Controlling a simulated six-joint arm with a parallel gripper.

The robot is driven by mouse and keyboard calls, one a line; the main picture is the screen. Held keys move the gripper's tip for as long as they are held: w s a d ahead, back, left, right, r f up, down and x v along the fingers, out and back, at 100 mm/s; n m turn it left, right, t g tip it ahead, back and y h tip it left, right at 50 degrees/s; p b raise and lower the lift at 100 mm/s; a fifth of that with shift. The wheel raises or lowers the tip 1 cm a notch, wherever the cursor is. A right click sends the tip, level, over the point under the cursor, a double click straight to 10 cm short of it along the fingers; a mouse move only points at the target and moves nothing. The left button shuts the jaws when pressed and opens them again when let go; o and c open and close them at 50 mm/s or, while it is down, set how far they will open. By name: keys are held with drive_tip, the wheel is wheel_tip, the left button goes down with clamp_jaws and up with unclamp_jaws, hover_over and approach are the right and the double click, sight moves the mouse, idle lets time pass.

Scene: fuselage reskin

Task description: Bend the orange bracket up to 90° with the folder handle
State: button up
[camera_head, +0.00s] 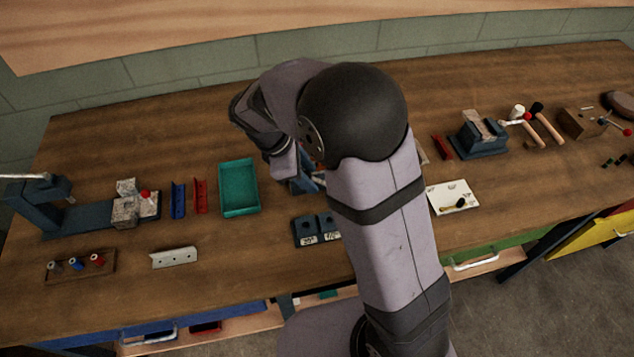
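The orange bracket cannot be made out; my arm covers the middle of the bench. A blue metal part (303,184) shows just below my wrist, partly hidden by the arm. It may belong to the folder, but its handle and the bend angle cannot be seen. My gripper is hidden behind my wrist and forearm, so its fingers and anything in them do not show.
Left of my arm are a green tray (238,212), red (199,195) and blue (177,199) strips, a pale angle piece (175,257) and a blue bench tool (42,207). Dark labelled blocks (317,231) stand in front. A blue vise (482,143) and hammers (545,125) are right.

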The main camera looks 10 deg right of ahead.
drive_tip(key=shift+p+x, duration=0.45)
drive_tip(key=shift+x, duration=2.3)
clamp_jaws()
